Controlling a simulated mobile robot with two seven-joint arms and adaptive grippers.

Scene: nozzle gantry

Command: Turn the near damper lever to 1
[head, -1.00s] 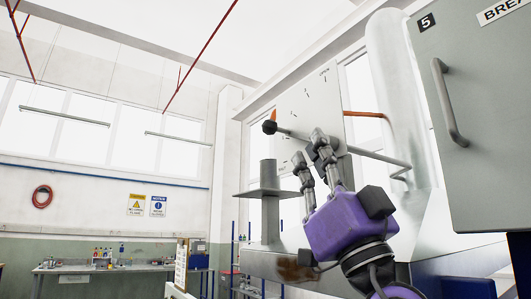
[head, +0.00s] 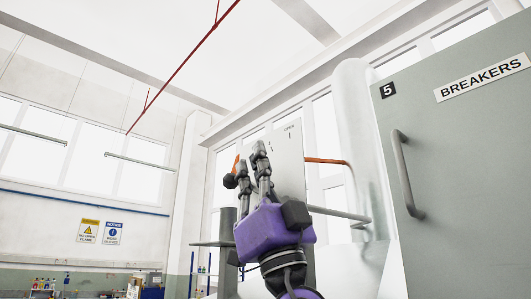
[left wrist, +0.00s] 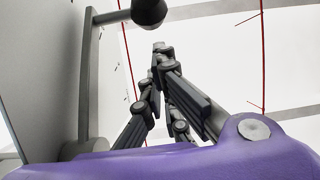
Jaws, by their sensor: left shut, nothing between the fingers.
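The damper lever's black knob (head: 230,181) shows just left of my left gripper in the head view. In the left wrist view, the knob (left wrist: 148,12) sits on a short stub at the top of a grey lever arm (left wrist: 89,75), which rises from a round hub (left wrist: 85,150). My left gripper (head: 251,155) is shut and empty, pointing up, its fingertips a little above the knob in the picture. Its fingers (left wrist: 160,50) come together below and right of the knob. I cannot tell whether they touch it. My gripper hides part of the lever and dial plate (head: 292,150). My right gripper is not in view.
A grey breaker cabinet (head: 460,180) with a handle (head: 402,175) stands at right. A thick pale pipe (head: 352,120), an orange bar (head: 325,161) and a grey rod (head: 340,213) lie behind my gripper. Free air is left of the knob.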

